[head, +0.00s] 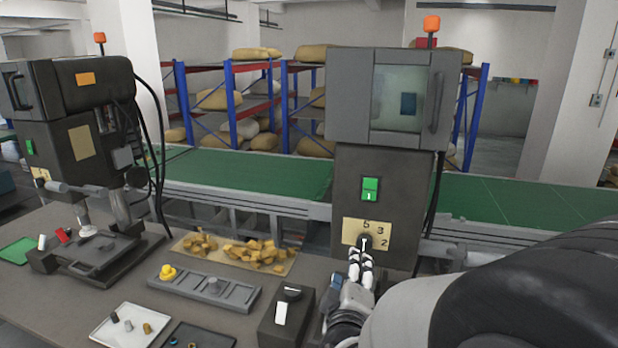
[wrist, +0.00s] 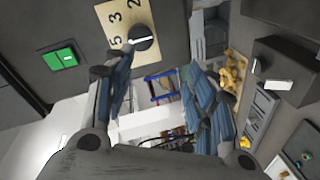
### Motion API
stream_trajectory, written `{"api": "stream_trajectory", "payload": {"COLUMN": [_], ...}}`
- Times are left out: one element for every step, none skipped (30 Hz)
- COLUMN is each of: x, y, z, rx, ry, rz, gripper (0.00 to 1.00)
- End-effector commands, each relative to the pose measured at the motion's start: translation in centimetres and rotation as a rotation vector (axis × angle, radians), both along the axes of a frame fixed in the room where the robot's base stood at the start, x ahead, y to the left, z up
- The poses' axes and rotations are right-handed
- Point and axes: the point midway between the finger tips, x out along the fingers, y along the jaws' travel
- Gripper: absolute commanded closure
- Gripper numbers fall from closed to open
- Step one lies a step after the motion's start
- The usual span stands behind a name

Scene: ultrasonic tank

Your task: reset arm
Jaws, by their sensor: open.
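My arm enters the head view from the right. My gripper (head: 362,262) is just below and in front of the dark dial (head: 364,242) on the grey machine's numbered plate (head: 348,233). In the wrist view my gripper (wrist: 158,88) has its two blue-padded fingers spread apart with nothing between them. The numbers 5, 3 and 2 are readable on the plate.
A green switch (head: 370,189) sits above the plate. The bench holds a grey slotted tray (head: 245,300) with a yellow knob (head: 168,271), a white tray (head: 105,338), a dark box with a white switch (head: 287,316) and a pile of tan pieces (head: 250,252). A green conveyor (head: 235,172) runs behind.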

Motion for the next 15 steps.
{"api": "stream_trajectory", "payload": {"x": [-0.4, -0.7, -1.4, -1.9, -2.6, -3.6, -4.5, -5.4, -6.8, -7.9, -9.1, -10.8, -12.1, -13.5, -15.4], "y": [0.2, 0.6, 1.0, 1.4, 1.6, 1.9, 2.1, 2.2, 2.3, 2.3, 2.2, 2.0, 1.8, 1.4, 1.0], "z": [0.3, 0.2, 0.1, 0.0, -0.2, -0.3, -0.4, -0.6, -0.8, -1.0, -1.2, -1.5, -1.7, -2.0, -2.4], "rx": [0.107, 0.173, 0.257, 0.318, 0.375, 0.445, 0.495, 0.542, 0.601, 0.642, 0.680, 0.728, 0.760, 0.790, 0.826], "ry": [0.026, 0.054, 0.093, 0.125, 0.159, 0.204, 0.242, 0.278, 0.330, 0.368, 0.406, 0.457, 0.494, 0.531, 0.577], "rz": [0.025, 0.042, 0.059, 0.071, 0.078, 0.084, 0.085, 0.082, 0.072, 0.060, 0.045, 0.016, -0.010, -0.041, -0.089], "gripper": [0.49, 0.49, 0.49, 0.49, 0.49, 0.49, 0.49, 0.49, 0.49, 0.49, 0.49, 0.49, 0.49, 0.49, 0.49]}}
